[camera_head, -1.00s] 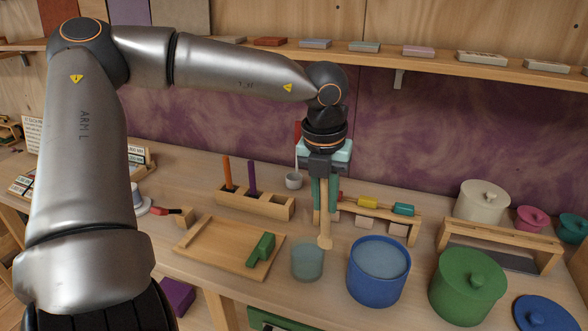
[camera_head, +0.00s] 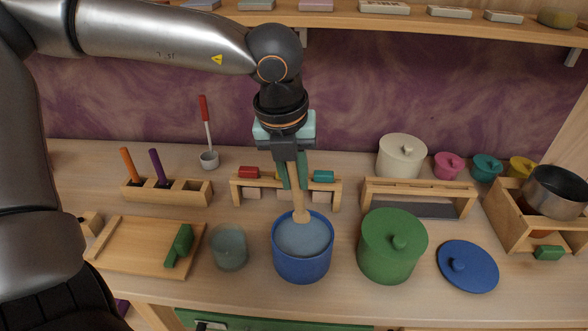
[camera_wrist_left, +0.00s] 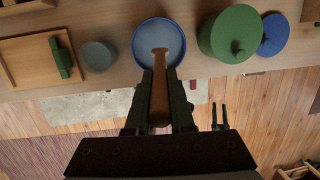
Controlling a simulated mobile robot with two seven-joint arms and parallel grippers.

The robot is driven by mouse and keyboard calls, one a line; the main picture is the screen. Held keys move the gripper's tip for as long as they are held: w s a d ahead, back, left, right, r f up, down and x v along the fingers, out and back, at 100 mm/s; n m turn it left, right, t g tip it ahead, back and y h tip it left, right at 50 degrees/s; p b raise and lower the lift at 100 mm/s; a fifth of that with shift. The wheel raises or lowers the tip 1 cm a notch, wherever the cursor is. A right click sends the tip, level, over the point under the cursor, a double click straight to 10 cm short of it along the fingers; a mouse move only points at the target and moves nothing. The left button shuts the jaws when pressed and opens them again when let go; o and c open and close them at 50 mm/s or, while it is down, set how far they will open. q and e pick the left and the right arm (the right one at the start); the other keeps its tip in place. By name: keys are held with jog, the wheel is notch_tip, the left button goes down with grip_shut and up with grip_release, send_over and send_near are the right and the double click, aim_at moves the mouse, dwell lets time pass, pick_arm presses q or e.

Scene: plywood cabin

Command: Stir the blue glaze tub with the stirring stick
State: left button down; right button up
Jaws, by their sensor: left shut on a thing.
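The blue glaze tub (camera_head: 302,266) stands open on the bench, with pale blue glaze (camera_head: 304,238) inside. My left gripper (camera_head: 294,182) is above the back of the tub, pointing down and shut on the wooden stirring stick (camera_head: 298,202). The stick's rounded lower end overlaps the tub's opening near its back rim; I cannot tell whether it touches the glaze. In the left wrist view the stick (camera_wrist_left: 160,85) runs between the fingers (camera_wrist_left: 160,112) and its end lies over the tub's opening (camera_wrist_left: 158,30). The right gripper is not in view.
A glass jar (camera_head: 229,247) stands left of the tub and a green lidded tub (camera_head: 391,250) right of it. A blue lid (camera_head: 467,266) lies farther right. A wooden rack (camera_head: 245,192) with coloured pieces stands behind the tub. A wooden tray (camera_head: 140,257) is at left.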

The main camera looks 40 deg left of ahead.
aim_at(293, 188)
pick_arm(q)
jog(key=shift+s+f+b, duration=0.2)
jog(key=shift+f+b, duration=0.35)
jog(key=shift+f, duration=0.95)
jog(key=f+b, duration=0.3)
jog(key=b, duration=0.1)
jog(key=f+b, duration=0.2)
jog(key=shift+w+f+b, duration=0.3)
jog(key=shift+w+b, duration=0.05)
jog(key=shift+b, duration=0.05)
jog(key=shift+s, duration=0.1)
